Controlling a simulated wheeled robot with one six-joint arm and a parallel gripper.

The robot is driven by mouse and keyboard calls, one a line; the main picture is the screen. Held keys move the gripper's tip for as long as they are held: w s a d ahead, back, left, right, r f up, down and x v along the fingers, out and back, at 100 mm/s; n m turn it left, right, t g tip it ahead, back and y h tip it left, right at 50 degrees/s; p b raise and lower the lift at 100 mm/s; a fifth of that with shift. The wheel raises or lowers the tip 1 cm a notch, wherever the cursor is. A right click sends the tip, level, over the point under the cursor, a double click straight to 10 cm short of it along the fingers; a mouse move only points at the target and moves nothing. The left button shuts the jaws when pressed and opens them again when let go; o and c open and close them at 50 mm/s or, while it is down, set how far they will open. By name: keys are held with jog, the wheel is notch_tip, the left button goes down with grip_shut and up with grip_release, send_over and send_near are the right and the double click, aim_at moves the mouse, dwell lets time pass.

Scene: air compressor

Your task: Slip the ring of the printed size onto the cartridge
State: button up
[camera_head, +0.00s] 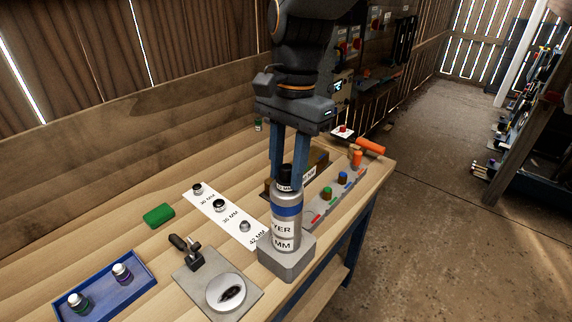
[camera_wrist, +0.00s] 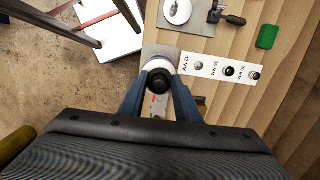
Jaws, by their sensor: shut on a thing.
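The cartridge (camera_head: 286,235) is a silver cylinder with a blue band and a white label, partly reading "YER" and "MM". It stands upright on a grey block (camera_head: 290,262). The ring also shows between the fingers in the wrist view (camera_wrist: 158,80). I cannot tell whether it touches the cartridge. A white size card (camera_head: 232,218) carries several posts; two look black-topped (camera_head: 219,205), and the "42 MM" post (camera_head: 245,226) looks bare grey.
A grey plate with a clamp and a round silver part (camera_head: 226,292) lies at front. A blue tray (camera_head: 105,290) holds two small bottles. A green block (camera_head: 159,215) lies at left. A grey strip with coloured knobs (camera_head: 338,192) stands right of the cartridge, near the bench edge.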

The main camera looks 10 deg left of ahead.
jog(key=shift+f, duration=0.15)
jog(key=o, duration=1.1)
jog(key=shift+w+d+r+b, duration=0.15)
jog(key=shift+r+b, duration=0.25)
jog(key=shift+r, duration=0.9)
jog(key=shift+w+r+b, duration=0.15)
jog(key=shift+r+b, duration=0.2)
jog(key=shift+r, duration=1)
jog(key=shift+w+d+r+b, duration=0.15)
jog(key=shift+r+b, duration=0.25)
jog(key=shift+r, duration=0.9)
jog(key=w+d+f+n+t+b, duration=0.1)
jog(key=w+d+f+n+b, duration=0.3)
jog(key=d+f, duration=0.9)
jog(key=s+d+f+n+t+b, duration=0.1)
jog(key=s+d+f+b, duration=0.1)
jog(key=d+f, duration=1.1)
jog(key=s+d, duration=0.1)
jog(key=d, duration=0.1)
jog(key=shift+d+f+t+h, duration=0.3)
jog(key=shift+d+f, duration=0.1)
